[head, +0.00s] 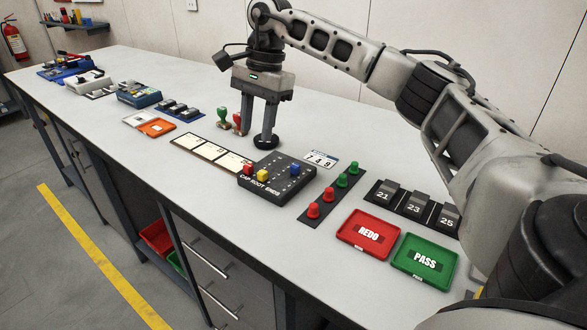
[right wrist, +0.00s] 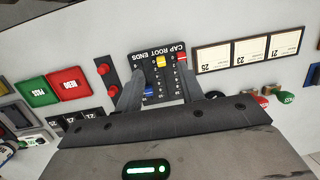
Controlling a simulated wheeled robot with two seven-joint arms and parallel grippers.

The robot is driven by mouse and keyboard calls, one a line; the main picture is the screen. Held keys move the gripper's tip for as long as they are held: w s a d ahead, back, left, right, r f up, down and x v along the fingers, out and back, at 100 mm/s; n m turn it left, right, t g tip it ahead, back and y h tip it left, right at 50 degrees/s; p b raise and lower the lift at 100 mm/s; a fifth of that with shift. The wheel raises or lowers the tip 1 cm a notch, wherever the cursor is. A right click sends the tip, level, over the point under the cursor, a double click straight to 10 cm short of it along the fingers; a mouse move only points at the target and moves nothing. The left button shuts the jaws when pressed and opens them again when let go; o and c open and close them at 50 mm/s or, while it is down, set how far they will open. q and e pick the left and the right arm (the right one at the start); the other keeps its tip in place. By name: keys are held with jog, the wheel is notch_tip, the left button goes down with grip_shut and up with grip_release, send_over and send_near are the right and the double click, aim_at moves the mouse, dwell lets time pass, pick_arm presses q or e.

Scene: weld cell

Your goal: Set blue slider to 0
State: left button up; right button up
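The black slider panel (head: 283,182) lies on the bench, lettered "CAP ROOT ENDS". Its red knob (head: 248,169) and yellow knob (head: 262,174) are near the lettered end. The blue slider (head: 295,169) is near the opposite end of its slot. In the right wrist view the blue slider (right wrist: 148,92) shows close to the left finger; the scale numbers are too small to read. My right gripper (head: 255,137) points down behind the panel in the head view, fingers apart. In the right wrist view the right gripper (right wrist: 160,76) frames the panel, holding nothing. My left gripper is out of view.
A strip of red and green knobs (head: 329,195), a red REDO tray (head: 368,235) and a green PASS tray (head: 426,260) lie right of the panel. Three cards (head: 211,155) lie left of it. Stamps (head: 224,120) stand beyond. The bench's front strip is clear.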

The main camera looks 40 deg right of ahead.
aim_at(295, 165)
jog(key=s+d+r+h, duration=0.2)
jog(key=d+r, duration=0.2)
jog(key=d, duration=0.4)
jog(key=f, duration=1.5)
jog(key=shift+s+a+f+b, duration=0.1)
jog(key=shift+s+f+b, duration=0.1)
jog(key=shift+b, duration=0.15)
grip_shut()
